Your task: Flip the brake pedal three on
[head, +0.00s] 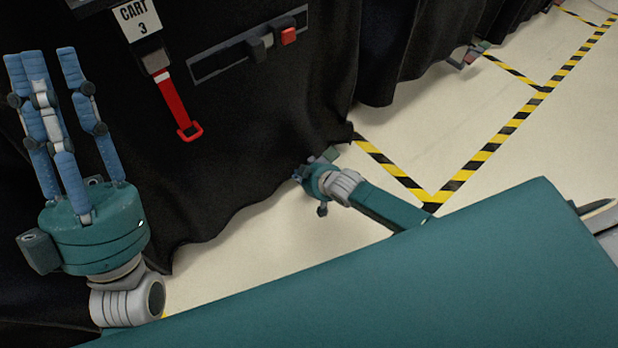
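The cart marked "CART 3" (138,17) is draped in a black cover on the left. At the cover's lower right corner, a small grey-green piece (330,154) shows near the floor. It may be part of the cart's brake pedal, but I cannot tell for sure. My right gripper (309,178) is low at this corner, right beside or touching that piece. Its fingers are mostly hidden, so I cannot tell whether it is open or shut. My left gripper (45,85) is raised in front of the cover at the left, its blue fingers upright, apart and empty.
A red strap (181,105) and a grey rail (249,46) with a red block (288,36) are on the cart's front. Another covered cart (420,45) stands behind, with a red-and-green pedal-like part (470,55) at its foot. Striped floor tape (490,148) borders clear floor.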

